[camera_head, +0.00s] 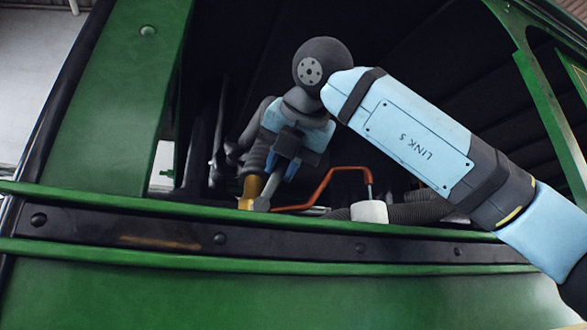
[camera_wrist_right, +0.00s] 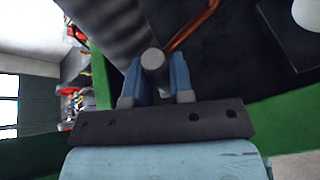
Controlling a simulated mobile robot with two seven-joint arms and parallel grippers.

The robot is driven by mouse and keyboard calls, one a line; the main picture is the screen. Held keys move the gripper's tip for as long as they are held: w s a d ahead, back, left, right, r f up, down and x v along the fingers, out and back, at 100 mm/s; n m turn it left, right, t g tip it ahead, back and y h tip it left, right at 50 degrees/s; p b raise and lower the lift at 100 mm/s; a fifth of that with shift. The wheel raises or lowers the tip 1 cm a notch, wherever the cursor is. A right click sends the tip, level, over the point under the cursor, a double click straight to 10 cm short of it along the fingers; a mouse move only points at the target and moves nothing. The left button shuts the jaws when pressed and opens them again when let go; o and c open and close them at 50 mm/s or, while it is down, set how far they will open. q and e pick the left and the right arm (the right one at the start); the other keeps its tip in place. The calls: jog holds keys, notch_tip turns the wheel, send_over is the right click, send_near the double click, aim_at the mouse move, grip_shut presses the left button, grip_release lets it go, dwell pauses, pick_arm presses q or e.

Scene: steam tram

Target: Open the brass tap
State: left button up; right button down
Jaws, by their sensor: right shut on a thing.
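The brass tap (camera_head: 250,188) stands just behind the green sill, left of centre in the head view. A grey lever (camera_head: 268,192) shows beside its brass body, tilted up to the right. My right gripper (camera_head: 283,172) reaches down from above, with its blue fingers shut on the lever's upper part. In the right wrist view, the lever's round grey end (camera_wrist_right: 153,59) sits between the two blue fingers of my right gripper (camera_wrist_right: 157,78). The tap's lower part is hidden by the sill. My left gripper is not in view.
The green cab side with its dark riveted band (camera_head: 290,242) runs across the front. A copper pipe (camera_head: 325,180) bends just right of the lever, ending near a white cylinder (camera_head: 369,212). A ribbed grey hose (camera_head: 420,211) lies further right. A green pillar (camera_head: 128,95) stands at left.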

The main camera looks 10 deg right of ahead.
jog(key=shift+s+a+r+n+t+h, duration=0.15)
jog(key=shift+a+n+h, duration=0.35)
jog(key=shift+a+n, duration=0.2)
jog(key=shift+s+a+r+n+t+h, duration=0.1)
jog(key=shift+a+n+t+h, duration=0.05)
jog(key=shift+a+n+h, duration=0.45)
jog(key=shift+a, duration=0.1)
jog(key=c, duration=1)
grip_release()
jog(key=shift+s, duration=0.1)
jog(key=b, duration=0.3)
send_near(263, 176)
jog(key=v, duration=0.7)
jog(key=shift+s+r, duration=0.1)
jog(key=shift+r, duration=0.2)
